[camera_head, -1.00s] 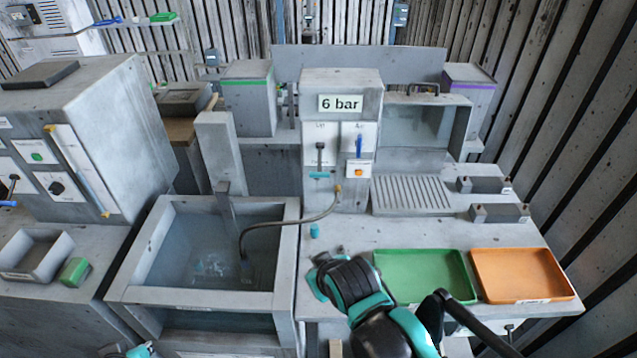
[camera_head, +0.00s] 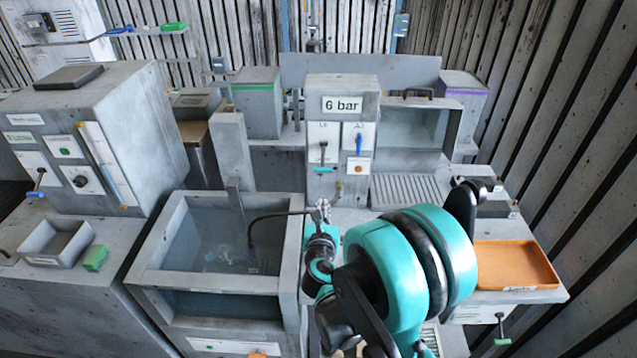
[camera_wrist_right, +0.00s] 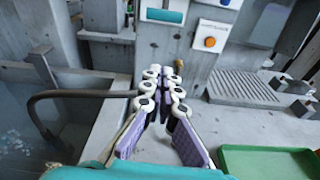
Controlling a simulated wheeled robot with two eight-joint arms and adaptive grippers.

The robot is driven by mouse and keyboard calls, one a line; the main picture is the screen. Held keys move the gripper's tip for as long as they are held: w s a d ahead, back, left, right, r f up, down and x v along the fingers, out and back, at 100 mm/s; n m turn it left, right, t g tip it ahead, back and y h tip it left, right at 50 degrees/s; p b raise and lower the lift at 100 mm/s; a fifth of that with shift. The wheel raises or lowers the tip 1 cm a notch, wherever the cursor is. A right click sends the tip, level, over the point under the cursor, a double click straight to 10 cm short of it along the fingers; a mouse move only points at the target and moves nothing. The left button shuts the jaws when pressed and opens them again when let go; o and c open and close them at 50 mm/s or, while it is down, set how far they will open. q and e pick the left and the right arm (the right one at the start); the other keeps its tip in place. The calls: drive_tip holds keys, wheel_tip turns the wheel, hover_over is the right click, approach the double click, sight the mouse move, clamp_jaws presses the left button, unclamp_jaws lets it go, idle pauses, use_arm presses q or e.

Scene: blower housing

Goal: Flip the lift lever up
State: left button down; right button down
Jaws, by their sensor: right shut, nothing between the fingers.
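The lift lever (camera_head: 323,152) is on the left white panel of the grey column under the "6 bar" sign. Its teal crossbar handle (camera_head: 322,169) is at the low end of the stem, so the lever points down. In the right wrist view the teal handle (camera_wrist_right: 165,16) shows at the top edge, beyond the fingers. My right gripper (camera_head: 322,208) is shut and empty, below and in front of the handle and apart from it. Its fingers (camera_wrist_right: 163,75) point toward the column. My left gripper is not in view.
A blue lever (camera_head: 359,145) and an orange button (camera_head: 358,169) sit just right of the lift lever. A dark hose (camera_head: 275,215) arches from the water basin (camera_head: 215,278) close to my right gripper. An orange tray (camera_head: 515,265) lies at right.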

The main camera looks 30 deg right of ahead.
sight(323, 157)
drive_tip(key=shift+n, duration=0.5)
drive_tip(key=shift+w+f, duration=0.1)
drive_tip(key=w+d+r, duration=0.2)
drive_tip(key=w+d, duration=0.2)
drive_tip(key=w, duration=0.3)
drive_tip(key=shift+w+d+r+b, duration=0.3)
drive_tip(key=shift+w+d+b, duration=0.05)
drive_tip(key=shift+b, duration=0.1)
drive_tip(key=shift+a, duration=0.1)
